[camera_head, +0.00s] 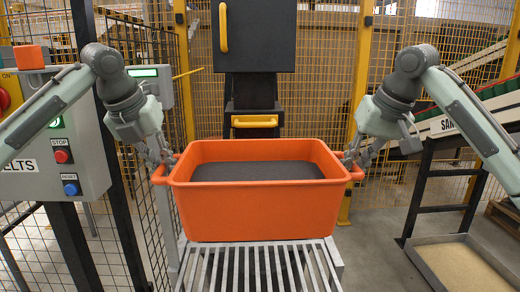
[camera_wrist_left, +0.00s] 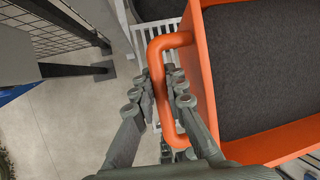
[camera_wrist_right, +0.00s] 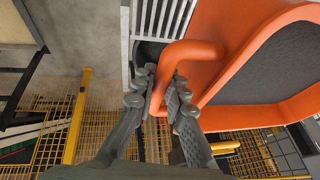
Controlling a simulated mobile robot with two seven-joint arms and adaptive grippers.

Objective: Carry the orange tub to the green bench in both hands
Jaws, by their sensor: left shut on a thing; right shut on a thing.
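The orange tub (camera_head: 255,213) is in the middle of the head view, upright over a slatted metal rack, with dark grey material (camera_head: 257,171) inside. I cannot tell whether it touches the slats. My left gripper (camera_head: 160,165) is shut on the tub's left handle, which shows in the left wrist view (camera_wrist_left: 158,92) between the fingers. My right gripper (camera_head: 350,162) is shut on the right handle, seen in the right wrist view (camera_wrist_right: 165,78) between the fingers. No green bench can be made out.
The slatted rack (camera_head: 260,268) lies under the tub. A black machine with a yellow-handled door (camera_head: 258,38) stands behind. A control panel (camera_head: 52,140) is at the left. Yellow mesh fencing (camera_head: 325,95) closes the back. A conveyor (camera_head: 470,112) and a sand-filled tray (camera_head: 458,266) are at the right.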

